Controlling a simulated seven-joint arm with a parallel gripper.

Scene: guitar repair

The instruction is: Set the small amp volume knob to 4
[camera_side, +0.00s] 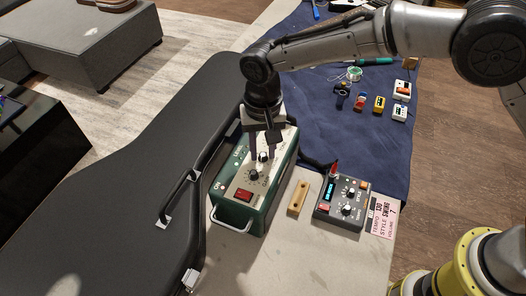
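The small amp (243,219) is a green box with a pale top panel, standing on the light bench top. Two dark knobs sit on the panel: a nearer knob (254,175) and a farther knob (263,157). Their labels and pointer settings are too small to read, so I cannot tell which is the volume knob. My gripper (267,156) points down over the farther knob. Its fingers are apart, one on each side of that knob. I cannot tell whether they touch it. The gripper hides the back of the panel.
A red switch (244,195) and metal handle are at the amp's front. A black guitar case (130,190) lies left. A wooden block (299,198), a grey pedal (327,214) and a pink note (382,219) are right. Small parts lie on the blue cloth (316,113).

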